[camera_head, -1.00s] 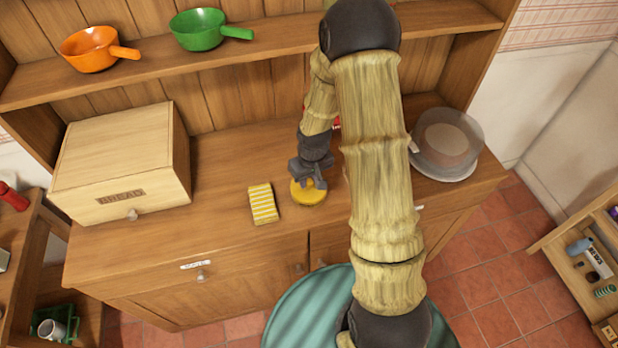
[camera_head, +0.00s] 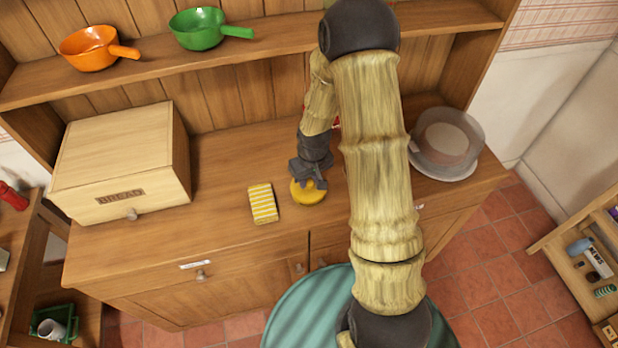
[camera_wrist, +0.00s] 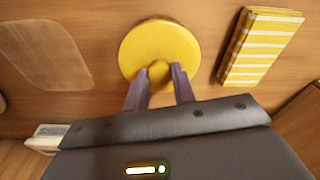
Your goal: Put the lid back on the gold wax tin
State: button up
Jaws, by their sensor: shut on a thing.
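A round gold-yellow lid (camera_wrist: 150,45) with a small knob shows in the wrist view, and it is also in the head view (camera_head: 303,196) on the dresser counter. My gripper (camera_wrist: 158,75) is shut on the lid's knob from above; it also shows in the head view (camera_head: 312,180). The lid looks level and at or very near counter height. The tin's body cannot be made out apart from the lid, so I cannot tell whether the lid is seated on it.
A yellow-and-white striped cloth or pad (camera_head: 263,203) lies just left of the lid. A bread box (camera_head: 120,165) stands further left. A clear-domed dish (camera_head: 447,145) is at the right. Pans (camera_head: 88,50) stand on the shelf above. The counter front is clear.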

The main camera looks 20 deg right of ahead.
dwell(0.4)
jog(key=o, duration=1)
jog(key=shift+o, duration=0.6)
jog(key=o, duration=0.4)
jog(key=shift+r, duration=0.1)
jog(key=shift+r+p, duration=2.85)
jog(key=shift+r, duration=0.6)
jog(key=shift+c, duration=0.4)
